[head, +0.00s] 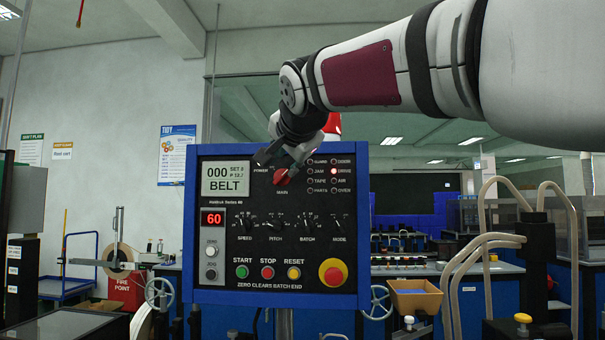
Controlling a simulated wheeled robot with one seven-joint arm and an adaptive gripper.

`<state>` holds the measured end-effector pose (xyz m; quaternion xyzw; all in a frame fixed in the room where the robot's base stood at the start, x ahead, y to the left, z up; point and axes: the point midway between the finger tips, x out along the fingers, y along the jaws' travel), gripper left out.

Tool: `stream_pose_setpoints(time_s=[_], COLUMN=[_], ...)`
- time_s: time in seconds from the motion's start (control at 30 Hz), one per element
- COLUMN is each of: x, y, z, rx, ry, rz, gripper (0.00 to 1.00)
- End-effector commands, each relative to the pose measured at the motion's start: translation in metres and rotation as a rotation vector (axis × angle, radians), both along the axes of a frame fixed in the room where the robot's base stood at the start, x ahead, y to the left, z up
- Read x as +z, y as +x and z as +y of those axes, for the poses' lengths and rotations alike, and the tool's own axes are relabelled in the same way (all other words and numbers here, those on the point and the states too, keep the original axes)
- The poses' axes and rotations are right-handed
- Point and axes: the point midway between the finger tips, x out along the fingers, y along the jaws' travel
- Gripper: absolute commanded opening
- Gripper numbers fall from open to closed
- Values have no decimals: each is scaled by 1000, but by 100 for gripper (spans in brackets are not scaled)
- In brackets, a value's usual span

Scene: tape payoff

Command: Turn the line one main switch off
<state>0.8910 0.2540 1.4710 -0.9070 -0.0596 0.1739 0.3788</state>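The red main switch (281,177) is a knob near the top of the blue-framed control panel, above the label MAIN. My gripper (276,166) reaches down to it from the upper right. Its fingers show apart, one up and left of the knob and one close at its right edge. I cannot tell whether a finger touches the knob. The gripper hides the upper part of the knob and some of the panel around it. The panel display (226,179) reads 000 and BELT, and a red readout (212,219) shows 60.
Below the switch are a row of black selector knobs (291,222), green, red and yellow buttons (267,272), and a red emergency stop (333,272). The DRIVE lamp (334,171) looks lit. Pale hoses (480,240) stand right of the panel. An orange-brown bin (416,297) sits behind.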

Motion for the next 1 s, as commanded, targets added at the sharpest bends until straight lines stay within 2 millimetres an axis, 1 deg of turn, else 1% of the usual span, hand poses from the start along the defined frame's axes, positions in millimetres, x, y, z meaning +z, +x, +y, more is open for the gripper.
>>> stream_pose_setpoints(time_s=[0.03, 0.2, 0.4, 0.57, 0.83, 0.87, 0.9, 0.97, 1.0], x=[-3, -11, -17, -20, -20, -20, -20, -20, -20], y=[11, 40, 62, 69, 69, 69, 69, 69, 69], z=[2, 9, 15, 17, 17, 17, 17, 17, 17], rx=[-3, -2, -2, -1, -1, -1, -1, 0, 0], ry=[-1, -1, -1, -1, 0, 0, 0, -1, -1], rz=[3, 1, 1, 1, 1, 1, 1, 0, 0], gripper=[30, 30, 30, 30, 30, 25, 16, 2, 0])
